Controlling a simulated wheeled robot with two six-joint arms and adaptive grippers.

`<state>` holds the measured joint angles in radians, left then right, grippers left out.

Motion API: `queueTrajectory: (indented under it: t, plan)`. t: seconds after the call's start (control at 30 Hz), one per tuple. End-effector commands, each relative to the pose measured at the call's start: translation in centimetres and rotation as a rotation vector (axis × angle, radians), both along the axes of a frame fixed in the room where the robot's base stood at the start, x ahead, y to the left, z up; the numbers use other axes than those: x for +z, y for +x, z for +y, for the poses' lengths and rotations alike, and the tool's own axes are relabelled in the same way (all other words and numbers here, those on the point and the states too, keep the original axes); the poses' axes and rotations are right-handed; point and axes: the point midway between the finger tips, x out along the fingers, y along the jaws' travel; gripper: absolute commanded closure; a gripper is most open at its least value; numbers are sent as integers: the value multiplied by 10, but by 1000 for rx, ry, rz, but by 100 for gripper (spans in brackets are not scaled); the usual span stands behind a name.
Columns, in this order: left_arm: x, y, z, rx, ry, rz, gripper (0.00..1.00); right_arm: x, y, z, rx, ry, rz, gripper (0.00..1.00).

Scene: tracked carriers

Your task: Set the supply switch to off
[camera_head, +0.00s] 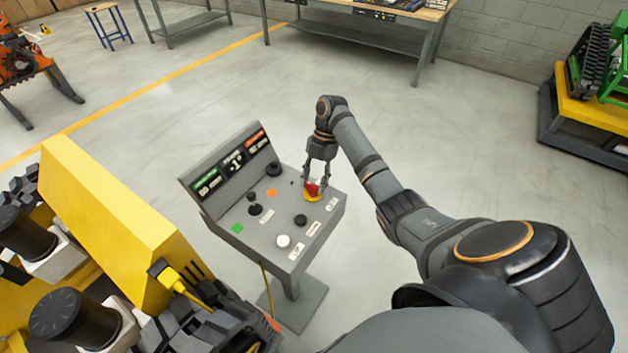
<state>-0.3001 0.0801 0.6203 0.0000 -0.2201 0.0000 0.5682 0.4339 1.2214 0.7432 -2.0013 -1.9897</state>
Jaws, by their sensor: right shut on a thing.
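A grey control panel (257,236) on a pedestal stands in the middle of the view. A red knob (313,188) on a yellow round base sits at its right side. My right gripper (316,184) reaches down from above with its fingers shut on either side of the red knob. Several black knobs, one of them (273,169) at the back, and a white button (283,241) sit on the same panel. The labels are too small to read, so I cannot tell by text which control is the supply switch. My left gripper is not in view.
A yellow tracked machine (115,215) stands close to the panel's left, with a yellow cable between them. Workbenches (375,38) stand at the back. A green and yellow machine (590,105) is at the far right. The floor right of the panel is clear.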

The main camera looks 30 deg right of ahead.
Motion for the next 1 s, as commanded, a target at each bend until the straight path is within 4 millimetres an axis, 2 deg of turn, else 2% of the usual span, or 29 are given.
queueTrajectory:
  t: [0.23,0.27,0.4,1.0]
  plan:
    - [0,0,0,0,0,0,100,1,1,0,-1,-1,-3,88]
    - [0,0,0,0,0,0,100,1,1,0,-1,-1,-3,53]
    - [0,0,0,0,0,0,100,0,1,0,-2,0,-2,34]
    - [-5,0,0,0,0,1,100,-3,-1,-1,-35,-2,-1,34]
